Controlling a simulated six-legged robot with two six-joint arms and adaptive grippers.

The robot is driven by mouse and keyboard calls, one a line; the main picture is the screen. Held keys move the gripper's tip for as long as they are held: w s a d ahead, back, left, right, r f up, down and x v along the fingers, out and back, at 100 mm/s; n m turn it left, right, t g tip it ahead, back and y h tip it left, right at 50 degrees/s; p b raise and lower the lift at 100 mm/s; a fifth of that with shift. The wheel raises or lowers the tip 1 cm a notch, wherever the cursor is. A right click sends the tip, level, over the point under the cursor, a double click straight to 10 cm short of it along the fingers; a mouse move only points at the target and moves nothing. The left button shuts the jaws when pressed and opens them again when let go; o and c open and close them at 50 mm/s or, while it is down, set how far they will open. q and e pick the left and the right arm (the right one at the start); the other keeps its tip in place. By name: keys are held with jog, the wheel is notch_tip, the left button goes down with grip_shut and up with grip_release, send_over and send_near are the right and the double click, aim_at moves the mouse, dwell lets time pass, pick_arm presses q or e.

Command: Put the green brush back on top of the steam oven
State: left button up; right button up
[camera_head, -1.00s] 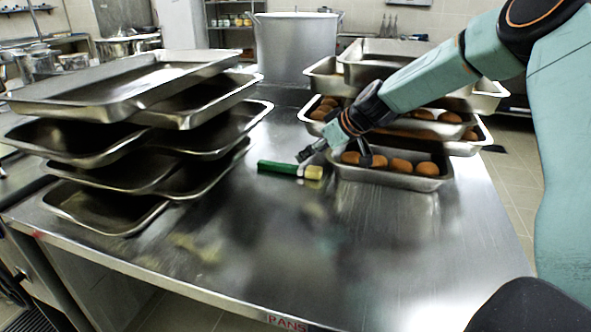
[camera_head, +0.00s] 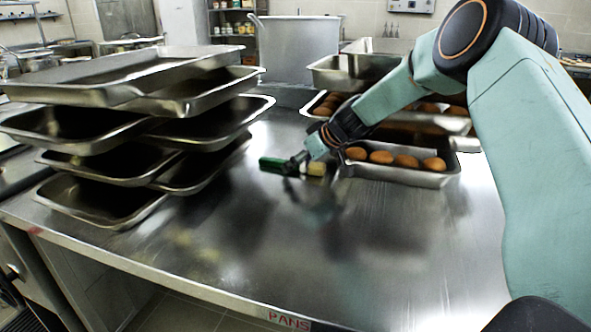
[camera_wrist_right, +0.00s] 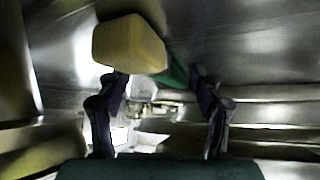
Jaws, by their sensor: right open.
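The green brush (camera_head: 274,164) lies on the steel table (camera_head: 235,245), between the tray stack and the bread pans. Its pale yellow end points right in the head view. My right gripper (camera_head: 301,163) is at the brush, its fingers over the part between green handle and yellow end. In the right wrist view the fingers of my right gripper (camera_wrist_right: 157,88) are apart, with the yellow end (camera_wrist_right: 130,43) and part of the green handle (camera_wrist_right: 178,71) close in front. Whether they touch the brush is unclear. I cannot make out the steam oven. My left gripper is out of view.
Stacked empty steel trays (camera_head: 140,75) stand at the left. A pan of brown buns (camera_head: 400,175) sits just right of my gripper, with more pans behind it. A large stockpot (camera_head: 297,55) stands at the back. The table front is clear.

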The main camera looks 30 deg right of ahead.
jog(key=shift+s+d+r, duration=0.1)
jog(key=shift+s+r, duration=0.05)
jog(key=shift+c, duration=1.2)
jog(key=c, duration=0.9)
grip_shut()
